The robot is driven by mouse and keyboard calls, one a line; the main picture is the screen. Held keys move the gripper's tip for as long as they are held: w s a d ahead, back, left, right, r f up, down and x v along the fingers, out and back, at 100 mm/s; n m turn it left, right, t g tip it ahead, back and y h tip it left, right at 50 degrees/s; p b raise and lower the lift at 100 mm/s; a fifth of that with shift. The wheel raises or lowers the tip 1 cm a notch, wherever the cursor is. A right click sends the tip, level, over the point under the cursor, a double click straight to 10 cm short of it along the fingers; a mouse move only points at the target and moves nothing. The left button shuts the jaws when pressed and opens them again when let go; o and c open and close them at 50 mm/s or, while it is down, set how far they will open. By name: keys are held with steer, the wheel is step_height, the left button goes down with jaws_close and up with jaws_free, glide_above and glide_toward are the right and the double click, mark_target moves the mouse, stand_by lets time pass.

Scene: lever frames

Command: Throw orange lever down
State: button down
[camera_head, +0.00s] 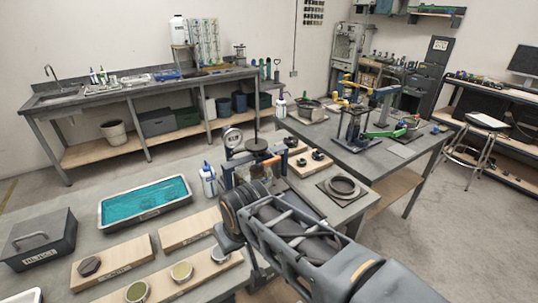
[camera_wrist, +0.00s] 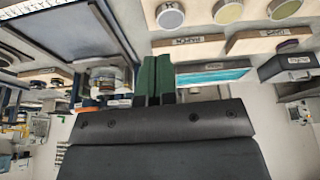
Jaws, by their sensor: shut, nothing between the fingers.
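A dark lever frame (camera_head: 256,146) with a round gauge stands on the near bench, just beyond my wrist in the head view. An orange piece (camera_head: 270,162), which looks like the orange lever, shows at this frame; my arm hides much of its lower part. An orange piece also shows at the left in the wrist view (camera_wrist: 86,109). My gripper (camera_wrist: 157,60) shows two dark green fingers close together, shut and empty. They look apart from the orange piece. In the head view my wrist covers the fingers.
A teal-filled tray (camera_head: 146,202), a white bottle (camera_head: 209,181) and wooden boards with round pieces (camera_head: 181,272) lie left of my arm. A ring-shaped part (camera_head: 342,187) lies to the right. Another bench (camera_head: 398,152) holds yellow and green levers.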

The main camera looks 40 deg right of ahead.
steer(key=w+d+r+p, duration=0.2)
steer(key=w+d+r, duration=0.2)
steer(key=w+r, duration=0.3)
step_height(320, 180, up, 8)
steer(key=p, duration=0.3)
glide_above(271, 160)
steer(key=s, duration=0.3)
steer(key=shift+a+f+m+g, duration=0.2)
steer(key=shift+m+g, duration=0.1)
steer(key=x, duration=0.4)
steer(key=p+x, duration=0.1)
steer(key=x, duration=0.3)
steer(key=p+x, duration=0.1)
steer(key=x, duration=0.3)
steer(key=shift+s+f, duration=0.1)
steer(key=shift+s, duration=0.3)
steer(key=shift+f, duration=0.95)
steer(key=shift+d+f, duration=0.15)
